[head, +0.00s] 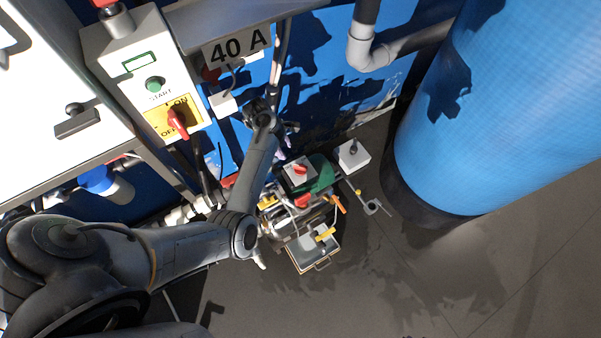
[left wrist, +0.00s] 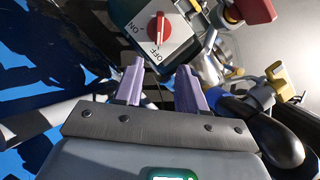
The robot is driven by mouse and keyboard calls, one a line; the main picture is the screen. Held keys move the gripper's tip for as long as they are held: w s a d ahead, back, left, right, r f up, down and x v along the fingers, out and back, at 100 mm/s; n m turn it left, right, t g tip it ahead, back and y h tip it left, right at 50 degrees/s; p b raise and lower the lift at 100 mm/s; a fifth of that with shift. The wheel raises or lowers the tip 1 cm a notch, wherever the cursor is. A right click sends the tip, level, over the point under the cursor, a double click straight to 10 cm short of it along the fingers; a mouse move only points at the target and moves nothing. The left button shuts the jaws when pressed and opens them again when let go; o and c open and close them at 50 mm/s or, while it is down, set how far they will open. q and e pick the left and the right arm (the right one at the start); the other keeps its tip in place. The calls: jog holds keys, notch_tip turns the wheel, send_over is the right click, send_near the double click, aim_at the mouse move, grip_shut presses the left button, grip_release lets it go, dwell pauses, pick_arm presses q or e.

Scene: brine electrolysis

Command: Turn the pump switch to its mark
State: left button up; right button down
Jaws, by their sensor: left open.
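The pump switch (left wrist: 167,30) is a round red knob with a white bar, on a white plate marked ON and OFF. In the left wrist view its bar runs towards the OFF label. In the head view the red knob (head: 300,170) sits on the small grey box above the green pump (head: 322,176). My left gripper (left wrist: 160,70) is open and empty, its two purple fingers pointing towards the switch plate and apart from the knob. In the head view the left gripper (head: 282,148) is just above and left of the switch, partly hidden by its wrist. My right gripper is not in view.
A control panel (head: 125,62) with a green START button and a red switch on yellow stands at upper left. A large blue tank (head: 490,100) stands at right. Pipes and yellow-handled valves (left wrist: 280,80) crowd the pump. Grey floor (head: 400,290) is clear at lower right.

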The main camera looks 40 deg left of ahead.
aim_at(300, 166)
pick_arm(q)
jog(key=shift+n+h, duration=0.4)
jog(key=shift+n, duration=0.3)
jog(key=b+x, duration=0.1)
jog(key=x, duration=0.3)
jog(key=b+x, duration=0.2)
jog(key=x, duration=0.2)
jog(key=w+b+x, duration=0.1)
jog(key=b+x, duration=0.1)
jog(key=x, duration=0.3)
jog(key=shift+d+r, duration=0.25)
jog(key=shift+d, duration=0.15)
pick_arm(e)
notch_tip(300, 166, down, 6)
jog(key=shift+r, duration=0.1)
pick_arm(q)
jog(key=shift+c, duration=0.3)
grip_shut()
